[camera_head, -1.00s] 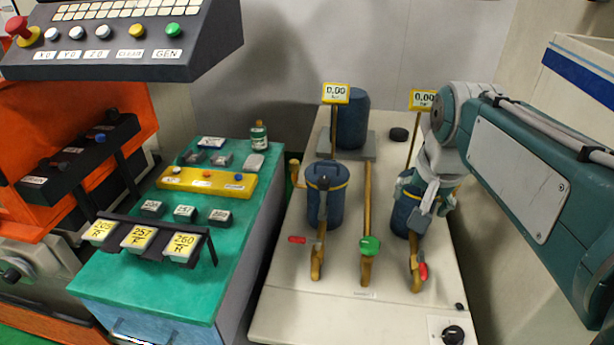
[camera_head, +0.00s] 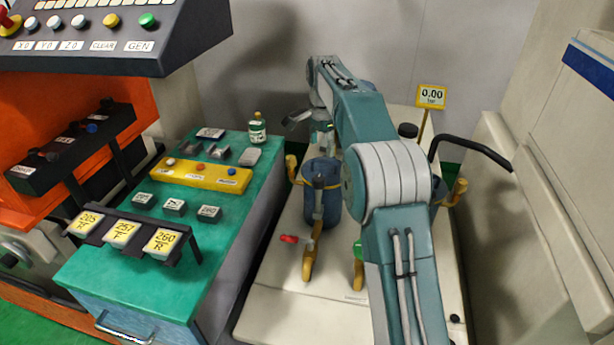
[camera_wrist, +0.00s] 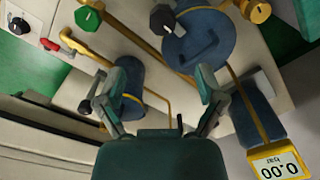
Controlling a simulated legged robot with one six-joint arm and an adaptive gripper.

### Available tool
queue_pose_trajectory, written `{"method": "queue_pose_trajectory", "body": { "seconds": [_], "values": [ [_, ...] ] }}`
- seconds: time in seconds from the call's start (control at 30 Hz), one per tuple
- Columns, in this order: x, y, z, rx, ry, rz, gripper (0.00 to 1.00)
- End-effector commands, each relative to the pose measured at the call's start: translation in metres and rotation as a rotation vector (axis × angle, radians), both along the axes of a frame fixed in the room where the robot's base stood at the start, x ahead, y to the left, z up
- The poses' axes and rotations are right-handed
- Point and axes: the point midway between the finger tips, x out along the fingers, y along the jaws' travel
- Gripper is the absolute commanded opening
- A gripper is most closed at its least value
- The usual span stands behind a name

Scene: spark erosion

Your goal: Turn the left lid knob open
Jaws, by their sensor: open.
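The left blue canister (camera_head: 321,205) stands upright on the pale bench with its lid on. A dark knob (camera_head: 319,183) shows at its top front. In the wrist view the canister's blue lid (camera_wrist: 215,28) is at the upper right, with a black six-sided knob (camera_wrist: 162,18) beside its edge. My gripper (camera_head: 310,128) is above and behind this canister. In the wrist view my gripper (camera_wrist: 163,78) is open and empty, its fingers apart from the knob. The right canister (camera_wrist: 128,82) shows partly behind the left finger there. My arm hides most of it in the head view.
Brass pipes with a red handle (camera_head: 289,239) and a green knob (camera_head: 358,252) stand in front. A gauge sign (camera_wrist: 280,166) is near the gripper in the wrist view; another gauge sign (camera_head: 432,96) stands right. A green-topped cabinet (camera_head: 130,265) is left.

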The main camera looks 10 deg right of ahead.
Motion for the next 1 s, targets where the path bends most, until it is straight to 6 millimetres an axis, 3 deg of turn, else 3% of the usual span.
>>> {"method": "queue_pose_trajectory", "body": {
  "seconds": [0.27, 0.7, 1.0],
  "values": [
    [0.003, 0.000, -0.021, 0.000, 0.011, -0.017, 0.88],
    [0.003, 0.000, -0.098, 0.000, 0.010, -0.016, 0.88],
    [0.003, 0.000, -0.113, 0.000, 0.005, -0.015, 0.88]
  ]
}}
